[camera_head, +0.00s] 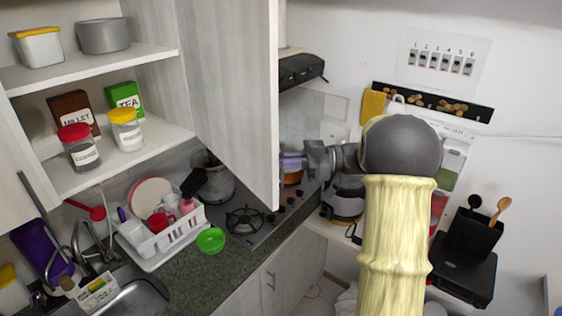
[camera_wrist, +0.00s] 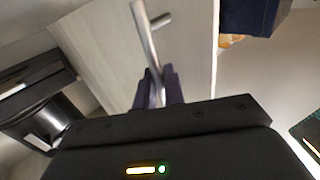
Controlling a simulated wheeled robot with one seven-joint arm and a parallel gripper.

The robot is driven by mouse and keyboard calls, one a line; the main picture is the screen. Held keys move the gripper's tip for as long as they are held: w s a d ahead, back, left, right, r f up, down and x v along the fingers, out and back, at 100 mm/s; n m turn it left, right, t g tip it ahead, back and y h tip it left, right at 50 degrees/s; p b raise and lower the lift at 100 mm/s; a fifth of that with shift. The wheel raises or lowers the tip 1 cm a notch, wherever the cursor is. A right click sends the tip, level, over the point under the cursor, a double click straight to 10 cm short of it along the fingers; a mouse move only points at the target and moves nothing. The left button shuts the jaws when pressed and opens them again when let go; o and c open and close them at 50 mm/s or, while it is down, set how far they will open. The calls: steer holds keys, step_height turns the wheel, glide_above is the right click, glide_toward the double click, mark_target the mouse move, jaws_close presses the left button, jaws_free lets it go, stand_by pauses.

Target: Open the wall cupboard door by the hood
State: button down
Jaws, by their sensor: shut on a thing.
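The wall cupboard door (camera_head: 235,85) stands swung out, with its inner face and the open shelves showing in the head view. Its outer face (camera_wrist: 115,65) fills much of the wrist view. A metal bar handle (camera_wrist: 146,38) is on that face, and my gripper (camera_wrist: 160,88) is shut on one end of it. In the head view my gripper's fingers are hidden behind the door's edge; only the wrist and arm show to the right of it. The dark hood (camera_head: 302,70) is on the wall behind the door, partly hidden by it.
The shelves (camera_head: 150,55) hold a grey pot (camera_head: 104,36), a white tub (camera_head: 38,47), jars and boxes. Below are a white dish rack (camera_head: 165,238), a green bowl (camera_head: 211,240) and a gas hob (camera_head: 245,222). A black utensil holder (camera_head: 472,236) stands at right.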

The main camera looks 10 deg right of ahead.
steer(key=shift+r, duration=0.1)
steer(key=c, duration=1.6)
jaws_free()
steer(key=s+d+b, duration=0.3)
steer(key=d+b, duration=0.2)
steer(key=d, duration=1.2)
steer(key=shift+s+b, duration=0.2)
steer(key=shift+b, duration=0.2)
